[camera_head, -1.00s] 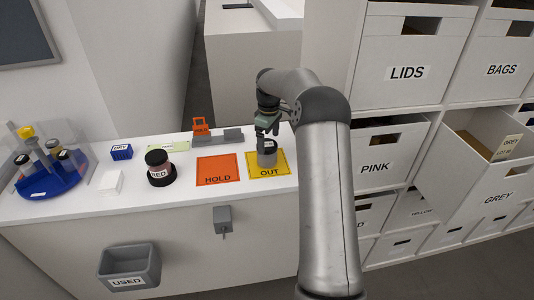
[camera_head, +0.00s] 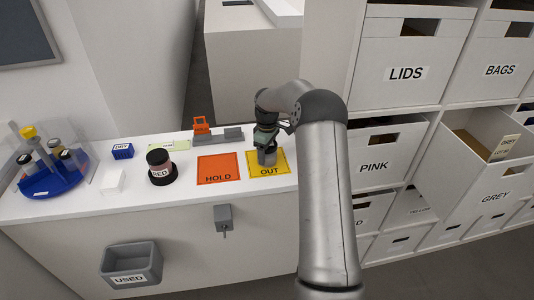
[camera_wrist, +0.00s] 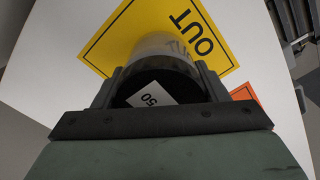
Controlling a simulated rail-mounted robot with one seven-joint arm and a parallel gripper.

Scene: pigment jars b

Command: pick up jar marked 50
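The jar marked 50 (camera_wrist: 165,85) is a grey jar with a black lid that bears a white "50" label, seen close up in the wrist view. In the head view the jar (camera_head: 268,158) stands upright on the yellow OUT mat (camera_head: 283,168). My gripper (camera_head: 267,148) points down over it from above. In the wrist view my gripper (camera_wrist: 160,76) has one finger on each side of the lid, very close to it. Whether the fingers press on the jar or leave a small gap cannot be told. The jar's lower part is partly hidden.
The orange HOLD mat (camera_head: 218,168) lies bare left of the OUT mat. A jar labelled RED (camera_head: 160,172) stands further left, and a blue rack with several jars (camera_head: 52,180) at the far left. An orange clamp-like object (camera_head: 202,125) is behind. Shelves with boxes fill the right.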

